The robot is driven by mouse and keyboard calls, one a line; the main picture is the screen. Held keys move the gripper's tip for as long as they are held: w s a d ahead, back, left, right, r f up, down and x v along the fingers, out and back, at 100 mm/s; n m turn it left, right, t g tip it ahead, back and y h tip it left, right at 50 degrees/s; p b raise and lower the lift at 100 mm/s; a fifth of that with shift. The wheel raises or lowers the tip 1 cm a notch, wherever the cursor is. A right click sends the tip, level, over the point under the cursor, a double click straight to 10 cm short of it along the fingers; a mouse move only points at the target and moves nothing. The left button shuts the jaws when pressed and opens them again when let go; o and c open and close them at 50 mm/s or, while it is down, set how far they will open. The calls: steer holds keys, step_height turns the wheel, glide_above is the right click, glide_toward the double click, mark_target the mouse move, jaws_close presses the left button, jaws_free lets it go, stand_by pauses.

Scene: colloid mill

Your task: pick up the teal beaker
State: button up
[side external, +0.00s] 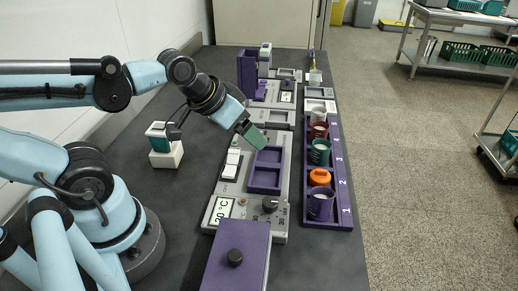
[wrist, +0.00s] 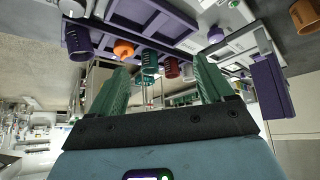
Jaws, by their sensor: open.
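The teal beaker (side external: 320,152) stands upright in a middle slot of the purple rack (side external: 341,180) on the right side of the bench. It also shows in the wrist view (wrist: 149,62), between my fingers in the picture but farther off. My gripper (side external: 255,138) is to the left of the rack, over the grey device with a purple tray, and apart from the beaker. In the wrist view, its two green fingers (wrist: 161,66) are spread with nothing between them.
The rack also holds a purple beaker (side external: 320,204), an orange-lidded piece (side external: 320,177), a dark red beaker (side external: 319,131) and a pale one (side external: 318,115). A teal-and-white block (side external: 165,145) is left.

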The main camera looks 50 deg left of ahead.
steer(key=n, duration=0.1)
steer(key=n+h, duration=1.1)
steer(key=n, duration=1.1)
glide_toward(329, 151)
steer(key=shift+s+a, duration=0.25)
steer(key=shift+a, duration=1)
steer(key=shift+w+a+f+n, duration=0.15)
steer(key=shift+f+n, duration=0.1)
steer(key=shift+n, duration=0.15)
steer(key=x, duration=1.2)
steer(key=shift+r, duration=0.15)
steer(key=c, duration=1)
steer(key=shift+c, duration=0.2)
steer(key=shift+r, duration=0.2)
